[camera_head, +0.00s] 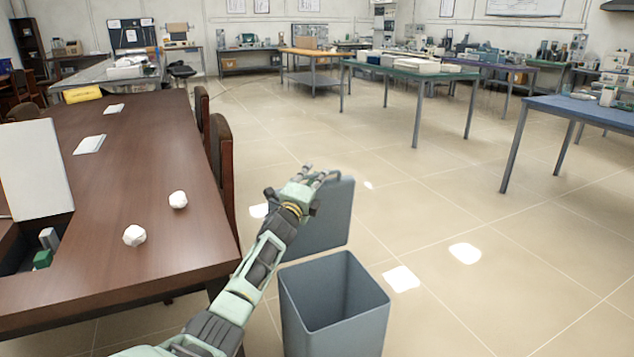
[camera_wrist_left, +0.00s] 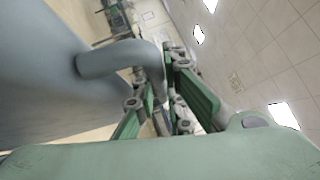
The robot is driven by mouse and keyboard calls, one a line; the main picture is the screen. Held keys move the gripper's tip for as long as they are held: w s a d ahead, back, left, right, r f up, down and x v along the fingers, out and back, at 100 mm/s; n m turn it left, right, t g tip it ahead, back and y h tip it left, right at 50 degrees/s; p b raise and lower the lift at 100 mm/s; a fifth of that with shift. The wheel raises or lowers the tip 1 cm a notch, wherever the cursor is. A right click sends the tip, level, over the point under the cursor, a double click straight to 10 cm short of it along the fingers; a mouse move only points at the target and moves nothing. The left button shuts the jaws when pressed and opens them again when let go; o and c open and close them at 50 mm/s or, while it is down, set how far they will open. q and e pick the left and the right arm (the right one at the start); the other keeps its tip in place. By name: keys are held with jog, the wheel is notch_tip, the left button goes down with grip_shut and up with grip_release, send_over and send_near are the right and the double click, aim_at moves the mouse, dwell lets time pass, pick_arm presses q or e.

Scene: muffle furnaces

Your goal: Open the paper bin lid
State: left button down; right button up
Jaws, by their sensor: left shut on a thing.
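The grey paper bin (camera_head: 335,318) stands on the floor beside the wooden desk, its top uncovered and its inside showing. The grey lid (camera_head: 338,212) stands roughly upright behind the bin's opening. My left arm reaches across in front of part of the lid. My left gripper (camera_head: 318,177) is at the lid's upper edge. In the left wrist view, the lid (camera_wrist_left: 45,85) fills the left side and its curved grey handle (camera_wrist_left: 112,58) runs between the green fingers of my left gripper (camera_wrist_left: 165,103), which is shut on it. My right gripper is not in view.
The dark wooden desk (camera_head: 140,150) with crumpled paper balls (camera_head: 134,235) lies to the left. Chairs (camera_head: 221,165) stand along its right side. White paper pieces (camera_head: 402,279) lie on the floor right of the bin. The floor beyond is open, up to a green-topped table (camera_head: 420,70).

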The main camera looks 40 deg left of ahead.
pick_arm(q)
jog(key=shift+a+f, duration=0.1)
jog(key=c, duration=2.1)
grip_release()
jog(key=v, duration=1.2)
